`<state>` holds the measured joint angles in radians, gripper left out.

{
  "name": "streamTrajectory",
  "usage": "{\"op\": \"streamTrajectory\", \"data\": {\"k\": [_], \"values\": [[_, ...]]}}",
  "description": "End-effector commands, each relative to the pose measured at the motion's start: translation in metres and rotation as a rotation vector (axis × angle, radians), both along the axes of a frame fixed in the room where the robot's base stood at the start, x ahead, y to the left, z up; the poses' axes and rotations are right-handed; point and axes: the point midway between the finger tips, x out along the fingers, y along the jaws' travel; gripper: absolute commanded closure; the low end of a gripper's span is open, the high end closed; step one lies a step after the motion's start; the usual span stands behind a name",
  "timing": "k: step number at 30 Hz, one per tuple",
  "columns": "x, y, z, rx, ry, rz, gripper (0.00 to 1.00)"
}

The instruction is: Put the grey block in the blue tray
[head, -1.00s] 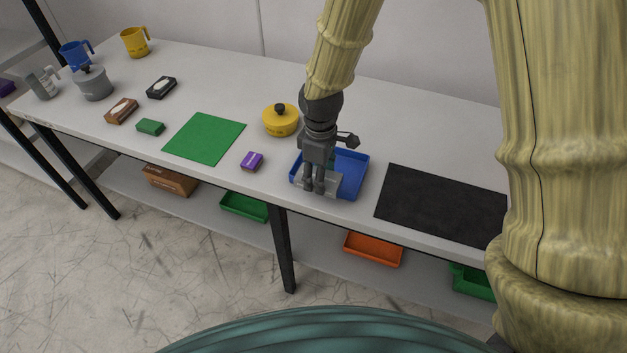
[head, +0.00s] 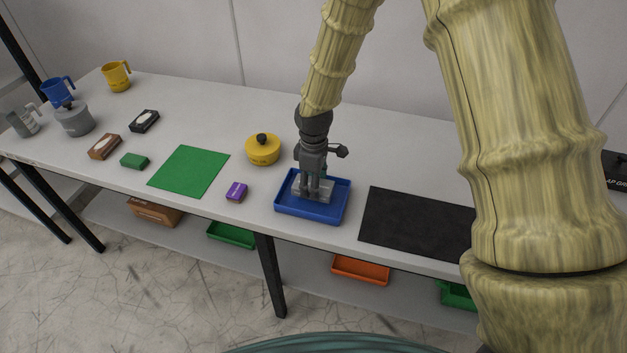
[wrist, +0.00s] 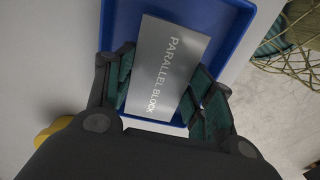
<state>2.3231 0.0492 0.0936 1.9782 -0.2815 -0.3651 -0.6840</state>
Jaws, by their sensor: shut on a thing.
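The grey block (wrist: 168,72), marked "PARALLEL BLOCK", sits between the fingers of my gripper (wrist: 160,100) in the wrist view. My gripper is shut on it. In the head view my gripper (head: 314,190) points down over the blue tray (head: 308,213), and the grey block (head: 327,192) shows at its fingertips, within the tray's outline. The blue tray's wall (wrist: 107,25) surrounds the block in the wrist view. I cannot tell whether the block touches the tray floor.
A purple box (head: 236,192) and a yellow pot (head: 262,149) stand left of the tray. A black mat (head: 415,222) lies to its right, a green mat (head: 189,171) further left. Mugs, a grey pot (head: 75,119) and small boxes stand at the far left.

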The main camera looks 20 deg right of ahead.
Motion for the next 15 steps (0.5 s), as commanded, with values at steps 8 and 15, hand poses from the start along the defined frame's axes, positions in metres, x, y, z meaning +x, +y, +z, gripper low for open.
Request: {"op": "streamTrajectory", "data": {"k": [8,15], "values": [[0.0,0.0,-0.019,0.0,0.0,0.0,1.0],[0.001,0.0,-0.024,0.0,-0.001,0.0,1.0]]}}
